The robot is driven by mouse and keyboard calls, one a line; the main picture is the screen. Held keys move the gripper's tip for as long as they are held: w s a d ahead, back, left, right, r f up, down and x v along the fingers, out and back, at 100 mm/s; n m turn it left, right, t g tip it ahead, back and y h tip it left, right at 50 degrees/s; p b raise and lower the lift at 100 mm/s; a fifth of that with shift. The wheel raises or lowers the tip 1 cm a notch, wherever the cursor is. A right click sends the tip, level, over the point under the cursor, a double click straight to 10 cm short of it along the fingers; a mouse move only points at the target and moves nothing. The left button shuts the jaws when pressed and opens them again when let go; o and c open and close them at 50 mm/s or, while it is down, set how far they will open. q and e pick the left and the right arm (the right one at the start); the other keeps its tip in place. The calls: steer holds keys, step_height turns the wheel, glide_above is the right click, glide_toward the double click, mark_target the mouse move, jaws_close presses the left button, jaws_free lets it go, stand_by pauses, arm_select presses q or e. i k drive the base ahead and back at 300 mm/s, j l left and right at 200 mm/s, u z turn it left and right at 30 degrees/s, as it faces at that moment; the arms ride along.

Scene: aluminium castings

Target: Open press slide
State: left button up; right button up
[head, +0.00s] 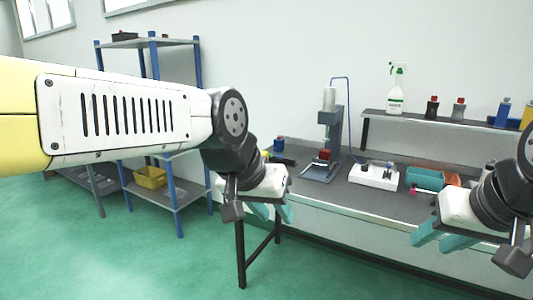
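A small bench press (333,130) stands upright on the workbench by the wall. It has a grey column, a pale cylinder at the top and a dark base plate. A red block (324,155) sits low on the press. The slide itself is too small to make out. My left gripper (274,212) hangs in front of the bench's front edge, left of the press and apart from it. Its two teal fingers are spread and look empty. My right gripper (441,238) is at the lower right, in front of the bench. Its teal fingers are also apart and look empty.
A wall shelf (440,123) holds a spray bottle (396,92) and smaller bottles. A blue-post rack (170,190) with a yellow bin (150,178) stands left. Green floor is open.

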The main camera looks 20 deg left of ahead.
mark_target(322, 165)
steer(key=i+j+u, duration=0.15)
steer(key=i+u, duration=0.15)
steer(key=i, duration=0.2)
steer(key=i+u, duration=0.35)
steer(key=i, duration=0.15)
